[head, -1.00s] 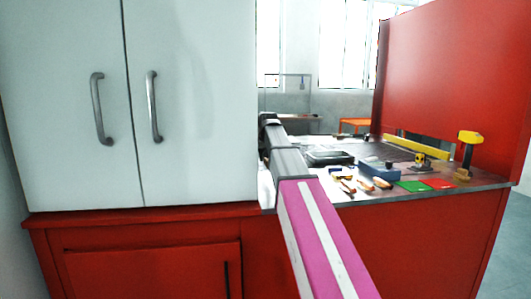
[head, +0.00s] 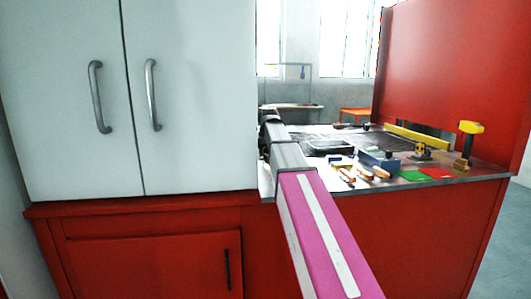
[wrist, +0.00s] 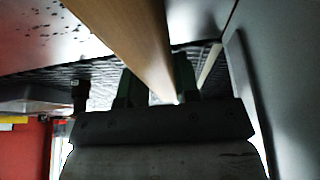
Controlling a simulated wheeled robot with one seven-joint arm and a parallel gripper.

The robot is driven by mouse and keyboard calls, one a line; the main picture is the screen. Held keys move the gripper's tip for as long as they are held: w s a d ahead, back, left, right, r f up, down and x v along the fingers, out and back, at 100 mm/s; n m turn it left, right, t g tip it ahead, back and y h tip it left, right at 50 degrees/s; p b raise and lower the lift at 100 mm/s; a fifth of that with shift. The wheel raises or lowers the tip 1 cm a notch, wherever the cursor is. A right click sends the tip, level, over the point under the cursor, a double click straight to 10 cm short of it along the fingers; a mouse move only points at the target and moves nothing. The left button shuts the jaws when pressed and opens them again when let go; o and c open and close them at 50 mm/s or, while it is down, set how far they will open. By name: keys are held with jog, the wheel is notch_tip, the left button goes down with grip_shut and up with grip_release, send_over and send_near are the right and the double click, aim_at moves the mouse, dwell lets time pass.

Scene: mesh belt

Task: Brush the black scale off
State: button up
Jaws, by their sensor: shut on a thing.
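My gripper (wrist: 155,84) shows in the wrist view, its dark fingers closed on a long wooden handle (wrist: 128,32). The handle's far end and any bristles are out of the picture. Black specks of scale (wrist: 60,22) lie scattered on a pale grey surface at the upper left. A dark mesh (wrist: 102,72) lies beyond the fingers. In the head view a dark mesh area (head: 380,141) spreads over the bench top. My gripper cannot be made out there, beyond the end of my pink and grey arm.
A white cabinet (head: 190,100) stands close to the left of my arm. On the bench (head: 440,176) to the right are a dark tray (head: 330,147), a blue box (head: 378,161), green (head: 418,175) and red cards (head: 437,173) and a yellow-headed hammer (head: 470,128). A red panel (head: 460,70) rises behind.

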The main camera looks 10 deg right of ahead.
jog(key=shift+f, duration=0.95)
dwell(0.3)
jog(key=shift+d, duration=6.05)
jog(key=shift+w+f, duration=0.1)
jog(key=shift+w, duration=0.45)
jog(key=shift+a, duration=0.15)
jog(key=shift+c, duration=0.3)
jog(key=shift+a, duration=5.9)
jog(key=shift+w, duration=0.55)
jog(key=shift+d, duration=6)
